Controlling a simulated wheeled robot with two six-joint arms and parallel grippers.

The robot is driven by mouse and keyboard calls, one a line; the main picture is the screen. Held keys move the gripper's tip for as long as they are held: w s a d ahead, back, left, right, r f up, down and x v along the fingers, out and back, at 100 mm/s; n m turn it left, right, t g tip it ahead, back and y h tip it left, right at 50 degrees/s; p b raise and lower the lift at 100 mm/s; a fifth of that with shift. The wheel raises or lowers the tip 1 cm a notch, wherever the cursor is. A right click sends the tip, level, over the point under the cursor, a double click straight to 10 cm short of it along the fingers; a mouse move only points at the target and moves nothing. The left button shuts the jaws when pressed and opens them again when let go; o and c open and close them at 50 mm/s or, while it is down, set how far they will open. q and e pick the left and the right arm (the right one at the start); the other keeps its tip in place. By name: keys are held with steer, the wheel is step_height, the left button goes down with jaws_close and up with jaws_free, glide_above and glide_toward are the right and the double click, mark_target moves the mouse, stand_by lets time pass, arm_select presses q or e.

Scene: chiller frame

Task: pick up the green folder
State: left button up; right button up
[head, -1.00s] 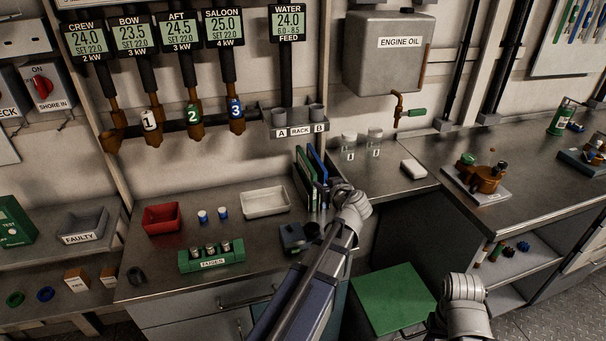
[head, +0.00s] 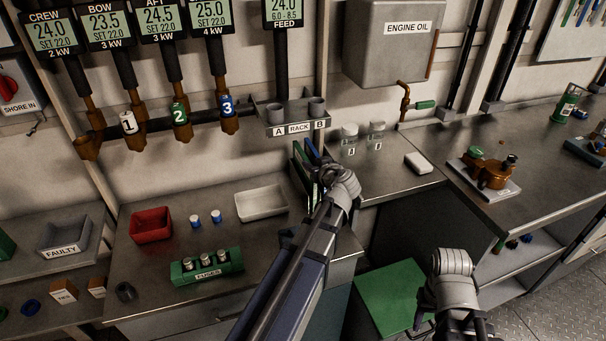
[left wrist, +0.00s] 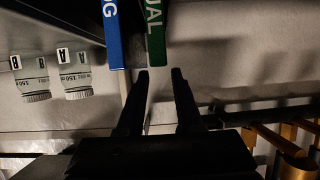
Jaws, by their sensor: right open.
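The green folder (head: 302,172) stands upright beside a blue folder (head: 312,150) at the right end of the bench, partly hidden by my left arm. My left gripper (left wrist: 161,74) is open and empty. Its two fingertips are apart, close to the near end of the green spine, one toward each side of it. In the head view my left gripper (head: 320,164) is at the folders. My right gripper (head: 428,322) is low over the green-topped box, largely hidden.
On the bench are a red tray (head: 151,226), a white tray (head: 262,203) and a green fuse holder (head: 207,266). Two jars (head: 362,134) stand behind the folders on the right. The A/B rack (head: 297,128) hangs above the folders. A green-topped box (head: 385,300) stands below.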

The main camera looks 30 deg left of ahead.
mark_target(305, 158)
arm_select(q)
steer(key=shift+b+x, duration=0.5)
steer(key=shift+x, duration=0.75)
steer(key=shift+b+x, duration=0.8)
steer(key=shift+x, duration=1.9)
steer(key=shift+r, duration=0.25)
jaws_close()
